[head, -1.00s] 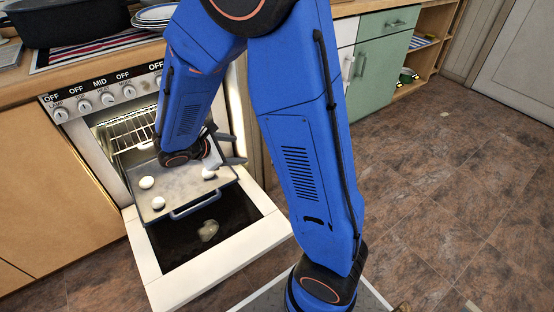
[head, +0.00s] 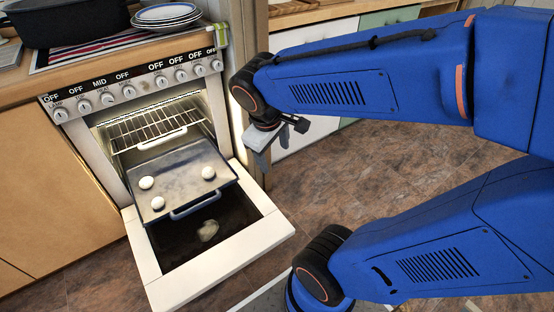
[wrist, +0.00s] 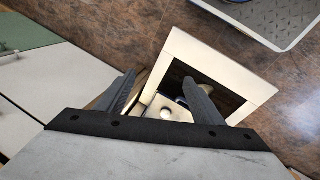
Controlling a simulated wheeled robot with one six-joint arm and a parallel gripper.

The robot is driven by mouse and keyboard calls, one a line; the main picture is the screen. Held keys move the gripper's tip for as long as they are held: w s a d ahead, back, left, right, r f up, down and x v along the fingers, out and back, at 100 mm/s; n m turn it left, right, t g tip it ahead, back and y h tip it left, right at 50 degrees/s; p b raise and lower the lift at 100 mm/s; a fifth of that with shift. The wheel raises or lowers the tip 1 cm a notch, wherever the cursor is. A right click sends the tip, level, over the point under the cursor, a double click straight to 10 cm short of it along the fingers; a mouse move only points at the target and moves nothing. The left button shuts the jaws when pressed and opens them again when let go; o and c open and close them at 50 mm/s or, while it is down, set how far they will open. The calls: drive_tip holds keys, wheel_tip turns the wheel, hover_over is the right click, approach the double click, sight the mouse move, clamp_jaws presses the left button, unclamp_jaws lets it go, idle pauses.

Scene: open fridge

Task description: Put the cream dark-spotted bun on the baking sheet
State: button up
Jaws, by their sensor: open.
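The baking sheet (head: 178,170) is a grey tray with a front handle, pulled partly out of the open oven. Three small pale buns lie on it: a right bun (head: 208,173), a back-left bun (head: 146,183) and a front-left bun (head: 157,203). They are too small to tell which has dark spots. My gripper (head: 280,143) is open and empty, to the right of the oven and apart from the sheet. In the wrist view, the gripper's fingers (wrist: 160,82) are spread, and one pale bun (wrist: 166,112) shows between them, farther off.
The oven door (head: 218,262) is folded down, with a pale blotch (head: 208,231) on its dark glass that I cannot identify. A wire rack (head: 150,127) is inside the oven. Plates (head: 166,14) and a dark pan (head: 65,20) stand on the counter. The floor at right is clear.

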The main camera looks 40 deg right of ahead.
drive_tip(key=s+a+r+m+t+y, duration=0.2)
drive_tip(key=s+a+r+m, duration=0.1)
drive_tip(key=s, duration=0.2)
drive_tip(key=shift+s+r+t+y, duration=0.3)
drive_tip(key=shift+s+r+y, duration=0.1)
drive_tip(key=shift+c, duration=0.6)
idle(0.7)
